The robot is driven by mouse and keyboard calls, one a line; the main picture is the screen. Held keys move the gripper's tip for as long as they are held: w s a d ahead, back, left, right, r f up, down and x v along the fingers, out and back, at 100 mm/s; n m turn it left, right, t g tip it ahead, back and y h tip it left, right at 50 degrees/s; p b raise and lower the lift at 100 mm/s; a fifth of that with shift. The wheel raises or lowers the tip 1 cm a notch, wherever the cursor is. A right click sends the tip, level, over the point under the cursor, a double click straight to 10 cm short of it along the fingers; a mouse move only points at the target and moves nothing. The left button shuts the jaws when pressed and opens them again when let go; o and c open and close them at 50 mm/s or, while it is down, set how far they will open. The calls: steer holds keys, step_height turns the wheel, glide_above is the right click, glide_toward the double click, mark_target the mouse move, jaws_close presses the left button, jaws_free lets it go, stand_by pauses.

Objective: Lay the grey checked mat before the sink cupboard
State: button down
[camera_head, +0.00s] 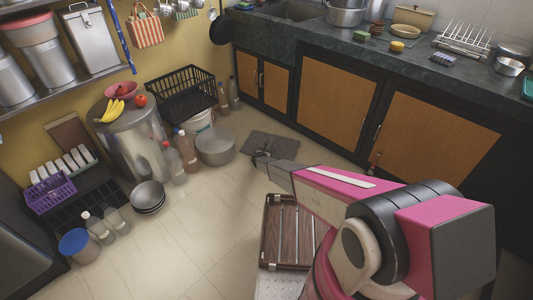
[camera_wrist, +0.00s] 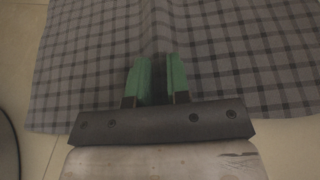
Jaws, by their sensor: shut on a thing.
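The grey checked mat (camera_head: 272,145) lies near the floor in front of the dark-framed sink cupboard (camera_head: 264,80), in the head view. In the wrist view the mat (camera_wrist: 75,70) fills most of the picture, with a raised fold running up its middle. My gripper (camera_wrist: 158,75) has green fingers shut on that fold. In the head view my gripper (camera_head: 262,158) is at the mat's near edge, and my pink arm reaches to it from the right. I cannot tell how much of the mat touches the floor.
A brown slatted rack (camera_head: 290,232) is below my arm. Stacked bowls (camera_head: 148,195) stand at the left. The tiled floor (camera_head: 190,240) between is clear.

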steer(key=c, duration=1.1)
jaws_free()
steer(key=shift+f, duration=0.1)
steer(key=shift+s+r, duration=0.1)
steer(key=shift+r, duration=0.1)
steer(key=v, duration=1.1)
steer(key=shift+s+a+r, duration=0.1)
steer(key=shift+s+r, duration=0.15)
steer(key=shift+s, duration=0.05)
steer(key=s+d+r+m+g+h, duration=0.1)
steer(key=s+d+r+m+g, duration=0.1)
steer(key=s+d+r+m, duration=0.5)
steer(key=s+d+r+m+g+h, duration=0.1)
steer(key=d+r+m+g+h, duration=0.3)
steer(key=d+r, duration=0.65)
steer(key=s+d+r+m+g+y, duration=0.1)
steer(key=s+d+r+m, duration=0.4)
steer(key=d+r+m, duration=0.4)
steer(key=s+d+r+m+g+y, duration=0.3)
steer(key=s+r+m, duration=0.3)
steer(key=s+r, duration=0.5)
steer(key=s+d+r+m+g+y, duration=0.3)
steer(key=s+r+m, duration=0.4)
steer(key=s+r, duration=0.4)
steer(key=s+d+y, duration=0.1)
steer(key=s, duration=0.2)
steer(key=shift+s+y, duration=0.3)
steer(key=shift+s, duration=0.05)
